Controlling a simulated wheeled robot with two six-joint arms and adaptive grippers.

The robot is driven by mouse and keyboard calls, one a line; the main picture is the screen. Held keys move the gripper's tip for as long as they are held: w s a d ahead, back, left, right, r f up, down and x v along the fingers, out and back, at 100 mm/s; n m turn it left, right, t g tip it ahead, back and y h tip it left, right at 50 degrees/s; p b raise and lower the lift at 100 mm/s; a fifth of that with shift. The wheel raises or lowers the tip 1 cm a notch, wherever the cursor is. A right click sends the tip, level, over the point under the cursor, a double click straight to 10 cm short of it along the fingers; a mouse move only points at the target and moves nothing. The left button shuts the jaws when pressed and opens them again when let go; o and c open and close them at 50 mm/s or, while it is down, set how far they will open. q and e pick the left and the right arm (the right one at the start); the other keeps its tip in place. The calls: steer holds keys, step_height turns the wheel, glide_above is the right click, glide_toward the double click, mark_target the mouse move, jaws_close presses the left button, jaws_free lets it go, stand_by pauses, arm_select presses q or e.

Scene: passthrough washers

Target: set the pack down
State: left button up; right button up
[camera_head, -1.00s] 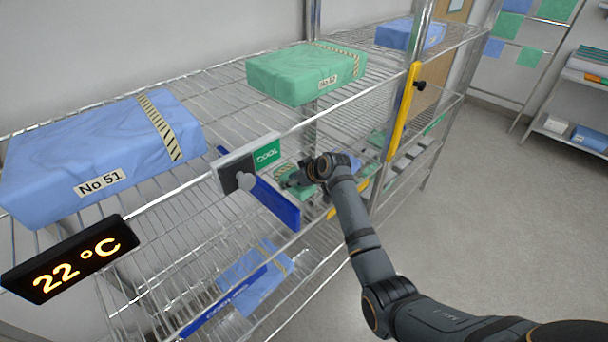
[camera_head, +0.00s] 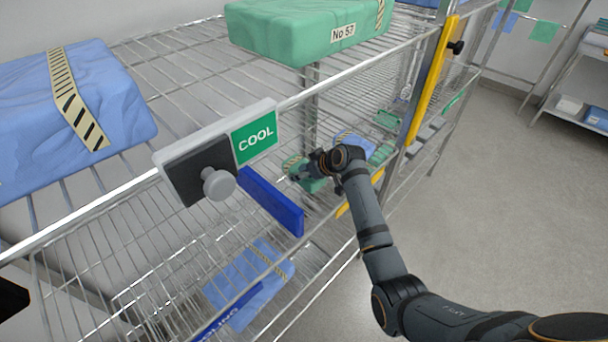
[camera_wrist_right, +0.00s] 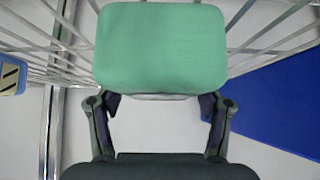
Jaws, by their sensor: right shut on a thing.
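My right gripper (camera_head: 314,168) is between the wire shelves, on the middle level behind the blue strip. It is shut on a small green pack (camera_head: 309,184) with a striped band at its left end. In the right wrist view the pack (camera_wrist_right: 160,45) sits ahead of the two fingers (camera_wrist_right: 160,106), with wire shelving to both sides. I cannot tell whether the pack touches the shelf.
A COOL sign (camera_head: 256,142) with a knob and a blue strip (camera_head: 270,202) lie close left of my right gripper. A blue pack (camera_head: 250,280) is on the lower shelf. Large blue (camera_head: 90,130) and green (camera_head: 300,28) packs lie on top. A yellow upright bar (camera_head: 430,85) stands right.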

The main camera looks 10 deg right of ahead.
steer(key=shift+a, duration=0.15)
steer(key=o, duration=1)
steer(key=shift+s, duration=0.1)
steer(key=shift+o, duration=1.2)
steer(key=shift+s+r, duration=0.1)
steer(key=shift+s, duration=0.1)
steer(key=shift+o, duration=0.5)
steer(key=shift+w, duration=0.1)
arm_select(q)
steer(key=shift+w+d+f+b, duration=0.1)
steer(key=shift+w+f+b, duration=0.55)
steer(key=shift+w+b, duration=0.15)
arm_select(e)
steer(key=v, duration=1.2)
steer(key=shift+r, duration=0.1)
